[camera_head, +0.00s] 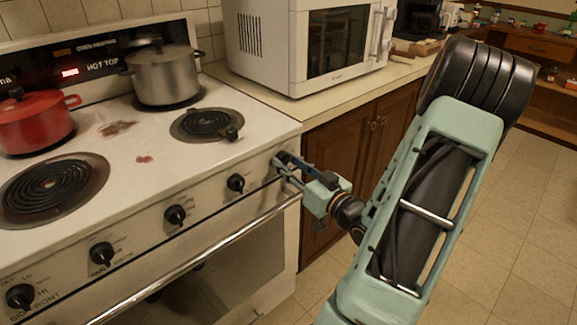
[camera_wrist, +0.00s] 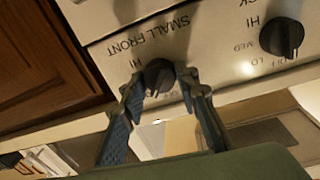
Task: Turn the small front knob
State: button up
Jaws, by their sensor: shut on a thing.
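The small front knob (camera_wrist: 158,74) is a round black knob on the white stove's front panel, with the label "SMALL FRONT" beside it, upside down in the wrist view. My gripper (camera_wrist: 161,84) has one finger on each side of this knob and is shut on it. In the head view my gripper (camera_head: 284,166) is at the right end of the stove's (camera_head: 215,240) front panel, and its fingers mostly cover the knob there. The exact angle of the knob's pointer is hard to read.
A neighbouring black knob (camera_wrist: 282,37) is close by, and it also shows in the head view (camera_head: 236,182). The oven handle (camera_head: 215,248) runs just below the panel. A red pot (camera_head: 35,122) and a steel pot (camera_head: 163,76) stand on the stove. A microwave (camera_head: 300,45) is behind.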

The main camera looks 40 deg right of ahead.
jog(key=n+b, duration=0.4)
jog(key=b, duration=0.1)
jog(key=shift+f+n, duration=0.3)
jog(key=shift+n, duration=0.1)
jog(key=n+b, duration=0.3)
jog(key=shift+r+t+b, duration=0.1)
jog(key=shift+t+b, duration=0.2)
jog(key=shift+b, duration=0.1)
jog(key=shift+r+n, duration=0.1)
jog(key=shift+n, duration=0.2)
jog(key=shift+d, duration=0.1)
jog(key=o, duration=1.2)
jog(key=shift+c, duration=0.2)
jog(key=s, duration=1.2)
jog(key=shift+f, duration=0.3)
jog(key=shift+d, duration=0.1)
